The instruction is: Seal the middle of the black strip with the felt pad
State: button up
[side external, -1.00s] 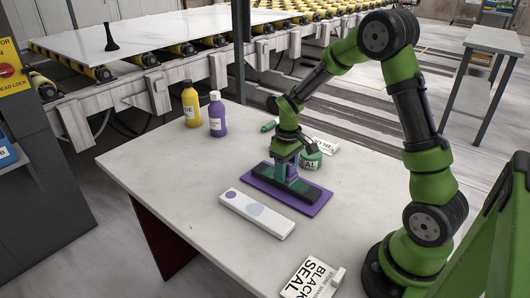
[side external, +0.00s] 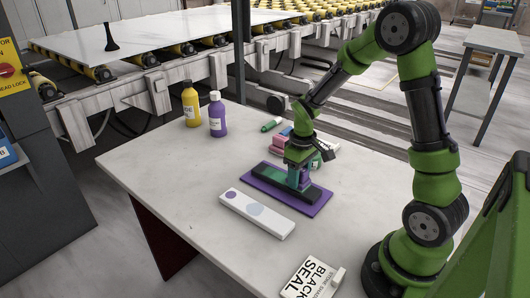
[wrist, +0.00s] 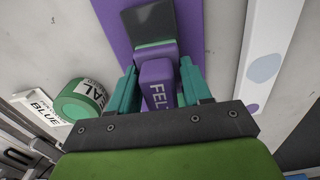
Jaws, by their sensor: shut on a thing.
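The black strip (side external: 310,193) lies on a purple mat (side external: 315,209) on the slab. Its left and middle part has a dark green tint in the side view, while its right end looks black. In the wrist view the strip (wrist: 150,20) shows black at the far end, with a green band near the pad. My gripper (side external: 298,174) is shut on the purple felt pad (wrist: 156,82), lettered "FEL", between teal fingers. The pad is down at the strip, right of its middle in the side view. Its underside is hidden, so I cannot tell whether it touches.
A pink block (side external: 279,142) and green marker (side external: 271,125) lie behind. A white bar (side external: 256,213) lies in front. Yellow (side external: 190,104) and purple bottles (side external: 217,115) stand at back left.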

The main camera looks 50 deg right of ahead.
jog(key=shift+r, duration=3)
jog(key=shift+r, duration=1.5)
